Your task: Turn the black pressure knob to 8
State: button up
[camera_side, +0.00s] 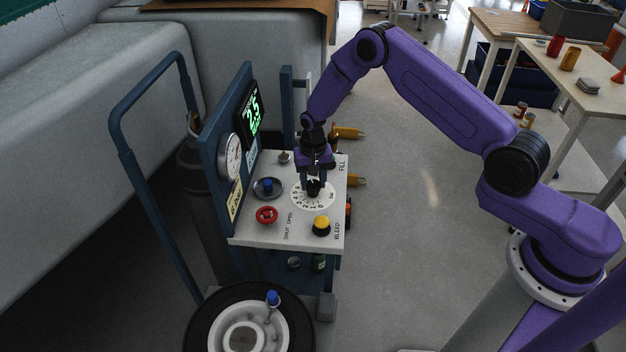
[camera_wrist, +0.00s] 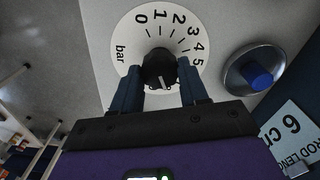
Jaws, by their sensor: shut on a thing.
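The black pressure knob (camera_side: 314,188) stands at the centre of a round white dial (camera_side: 301,201) on the cart's grey top. In the wrist view the knob (camera_wrist: 158,66) sits between my two fingers, and the dial (camera_wrist: 130,42) shows 0 to 5 and "bar". The higher numbers are hidden behind my gripper. A white mark shows on the knob's lower side, facing my gripper. My gripper (camera_side: 314,180) points down and is shut on the knob; it also shows in the wrist view (camera_wrist: 160,80). A green display (camera_side: 252,114) seems to read 2.5.
Close around the dial are a blue knob (camera_side: 267,185), a red handwheel (camera_side: 267,215) and a yellow-capped knob (camera_side: 321,225). The upright blue panel carries a round gauge (camera_side: 230,157). A wheel (camera_side: 196,330) lies in front of the cart.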

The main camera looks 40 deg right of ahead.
aim_at(313, 183)
jog(key=shift+m, duration=0.7)
jog(key=o, duration=1.1)
jog(key=shift+c, duration=0.2)
notch_tip(313, 183, up, 18)
jog(key=shift+f, duration=0.25)
